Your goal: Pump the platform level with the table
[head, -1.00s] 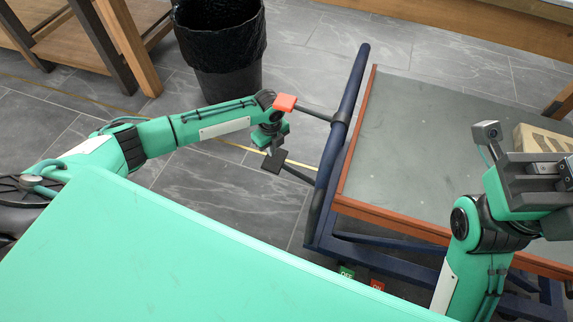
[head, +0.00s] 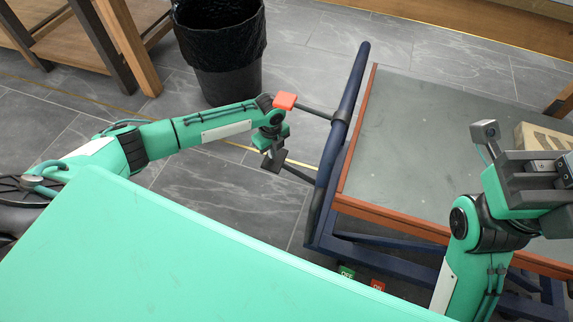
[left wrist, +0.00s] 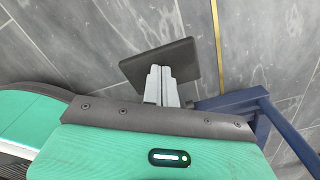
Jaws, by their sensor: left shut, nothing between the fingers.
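The lift cart's grey platform (head: 420,150) has a brown edge and stands right of centre in the head view. Its blue push handle (head: 345,110) is on its left side. A dark square pedal plate (head: 268,164) sits on a rod left of the handle; the left wrist view shows it (left wrist: 185,60) above the floor. My left gripper (head: 272,148) is shut and empty, with its fingertips (left wrist: 160,72) over the plate; I cannot tell whether they touch. A red-tipped lever (head: 285,101) extends near my left wrist. My right gripper (head: 540,175) is over the platform's near right, its fingertips unclear.
A pale patterned block (head: 540,140) lies on the platform. A black bin (head: 220,50) stands behind my left arm, and a wooden bench (head: 115,45) at upper left. Small green (head: 346,271) and red (head: 377,285) labels show low on the cart. Floor is clear between bin and cart.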

